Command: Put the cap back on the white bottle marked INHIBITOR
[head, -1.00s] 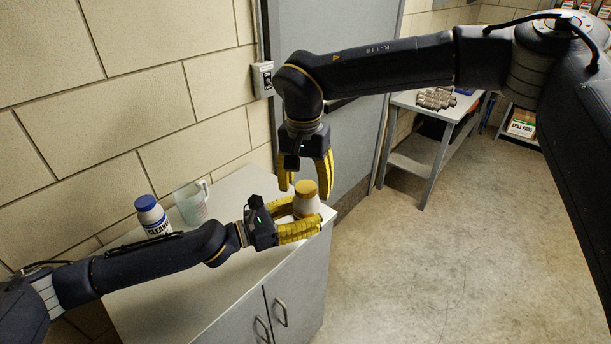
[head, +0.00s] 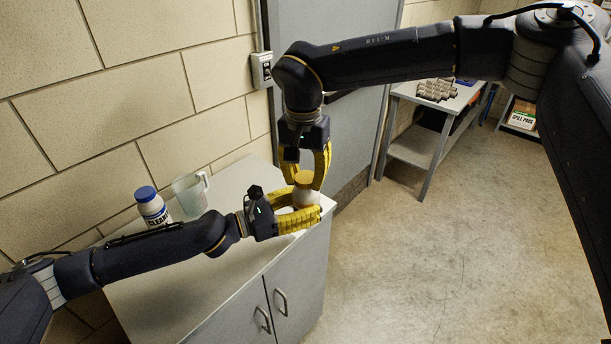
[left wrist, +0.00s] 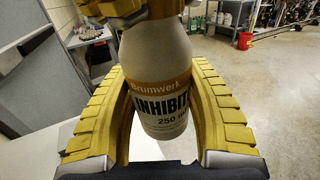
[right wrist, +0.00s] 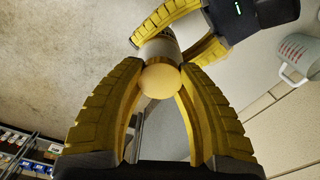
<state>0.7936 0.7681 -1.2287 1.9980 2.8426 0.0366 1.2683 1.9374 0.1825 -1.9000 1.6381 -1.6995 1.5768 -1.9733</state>
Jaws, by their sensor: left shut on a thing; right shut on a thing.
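The white bottle marked INHIBITOR (left wrist: 160,90) stands upright between the fingers of my left gripper (head: 302,216), which is shut on it. It also shows in the head view (head: 307,197), partly hidden by the fingers. The yellow cap (right wrist: 160,81) is at the top of the bottle, and it also shows in the head view (head: 304,178). My right gripper (head: 306,180) points down from above and is shut on the cap, with a fingertip on either side. Whether the cap is threaded on tight cannot be seen.
A white bottle with a blue cap (head: 152,208) and a clear measuring jug (head: 190,193) stand on the cabinet top (head: 236,182) near the wall. A grey side table (head: 425,146) stands at the back. The floor to the right is clear.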

